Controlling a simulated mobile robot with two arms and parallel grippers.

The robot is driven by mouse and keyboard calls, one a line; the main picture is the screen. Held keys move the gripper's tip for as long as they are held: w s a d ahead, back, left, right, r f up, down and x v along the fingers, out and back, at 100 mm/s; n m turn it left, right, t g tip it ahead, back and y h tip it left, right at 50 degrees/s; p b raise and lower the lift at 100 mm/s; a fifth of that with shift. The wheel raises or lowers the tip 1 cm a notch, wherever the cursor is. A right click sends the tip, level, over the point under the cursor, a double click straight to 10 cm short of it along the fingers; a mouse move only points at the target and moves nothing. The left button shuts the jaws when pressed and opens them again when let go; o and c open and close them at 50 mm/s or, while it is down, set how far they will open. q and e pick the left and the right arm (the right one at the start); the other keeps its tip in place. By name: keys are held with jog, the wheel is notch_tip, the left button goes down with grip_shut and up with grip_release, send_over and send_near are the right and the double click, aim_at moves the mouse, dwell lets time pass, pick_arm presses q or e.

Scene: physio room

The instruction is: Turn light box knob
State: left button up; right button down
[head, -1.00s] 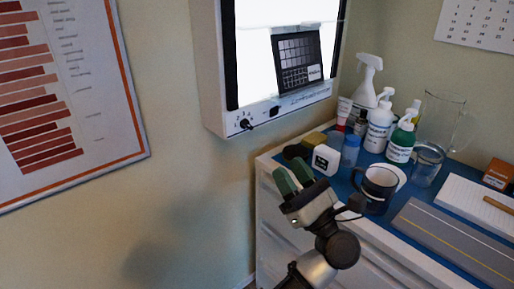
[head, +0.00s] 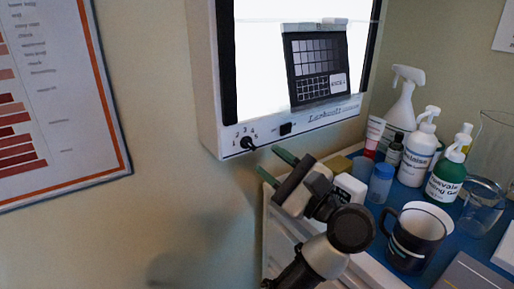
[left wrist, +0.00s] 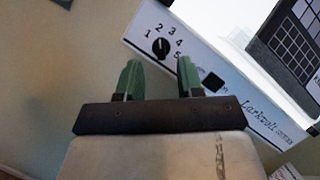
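The light box (head: 208,80) hangs on the wall with its screen lit. Its black knob (head: 247,143) sits at the lower left of the front panel, among printed numbers. In the left wrist view the knob (left wrist: 161,48) shows beyond the fingers, with numbers 1 to 5 around it. My left gripper (head: 271,164) has green fingers set apart with nothing between them. It is just below and right of the knob in the head view, apart from it. In the left wrist view my left gripper (left wrist: 158,78) points toward the panel. My right gripper is not in view.
A black switch (head: 285,129) is right of the knob. A dark film (head: 318,65) is clipped on the screen. Below right, a blue-topped cabinet carries a mug (head: 412,238), a spray bottle (head: 402,98) and several bottles.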

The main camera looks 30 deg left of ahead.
aim_at(252, 147)
pick_arm(q)
jog(key=shift+x, duration=2.35)
grip_shut()
